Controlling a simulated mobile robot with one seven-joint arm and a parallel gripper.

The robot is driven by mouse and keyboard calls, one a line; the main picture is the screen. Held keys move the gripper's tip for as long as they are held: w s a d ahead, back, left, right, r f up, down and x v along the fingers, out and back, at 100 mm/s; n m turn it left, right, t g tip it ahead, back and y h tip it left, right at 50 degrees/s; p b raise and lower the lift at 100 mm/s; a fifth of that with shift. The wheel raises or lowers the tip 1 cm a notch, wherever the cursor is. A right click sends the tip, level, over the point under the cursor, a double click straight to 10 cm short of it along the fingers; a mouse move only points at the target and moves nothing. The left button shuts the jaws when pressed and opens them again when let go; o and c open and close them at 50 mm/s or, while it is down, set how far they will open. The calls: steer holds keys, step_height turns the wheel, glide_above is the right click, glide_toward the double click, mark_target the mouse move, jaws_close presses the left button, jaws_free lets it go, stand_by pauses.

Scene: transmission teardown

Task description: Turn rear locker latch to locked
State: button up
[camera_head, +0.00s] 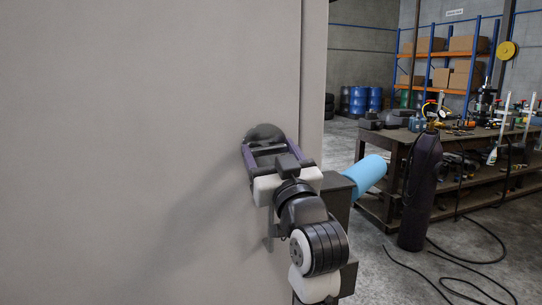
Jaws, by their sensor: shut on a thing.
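The locker (140,120) shows as a large plain beige-grey door face that fills the left of the head view. A dark grey rounded latch knob (265,134) sits on it near its right edge. My gripper (265,147) reaches up to the door from below right and is shut on the latch knob. Its two purple-grey fingers lie on either side of the knob. The fingers hide the knob's lower part, and I cannot tell from here which way the latch is turned.
A workbench (393,136) with tools stands at the right. A dark gas cylinder (420,195) stands before it. Black hoses (430,272) lie on the concrete floor. A blue cylinder (368,172) shows just right of my arm. Shelving with boxes (470,43) is behind.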

steer(key=n+y+b, duration=0.1)
steer(key=n, duration=0.1)
steer(key=n+g+y+b, duration=0.1)
steer(key=n+b, duration=0.1)
steer(key=n, duration=0.1)
steer(key=shift+d+f+n, duration=0.1)
steer(key=shift+f+n, duration=0.05)
steer(key=shift+n, duration=0.15)
steer(key=n+g+y+b, duration=0.1)
steer(key=n, duration=0.2)
steer(key=n+g+y+b, duration=0.1)
steer(key=n+b, duration=0.1)
steer(key=n, duration=0.1)
steer(key=shift+g, duration=0.4)
steer(key=n+g, duration=0.1)
steer(key=n, duration=0.1)
steer(key=n+g+b, duration=0.1)
steer(key=n, duration=0.2)
steer(key=shift+r+y, duration=0.2)
steer(key=shift+y, duration=0.2)
steer(key=shift+n+g+h, duration=0.3)
steer(key=shift+n+g, duration=0.5)
steer(key=shift+n, duration=1.5)
steer(key=o, duration=1)
steer(key=b+v, duration=0.3)
steer(key=v, duration=1)
steer(key=shift+s+d+b, duration=0.15)
steer(key=shift+s+b, duration=0.2)
steer(key=shift+s, duration=0.05)
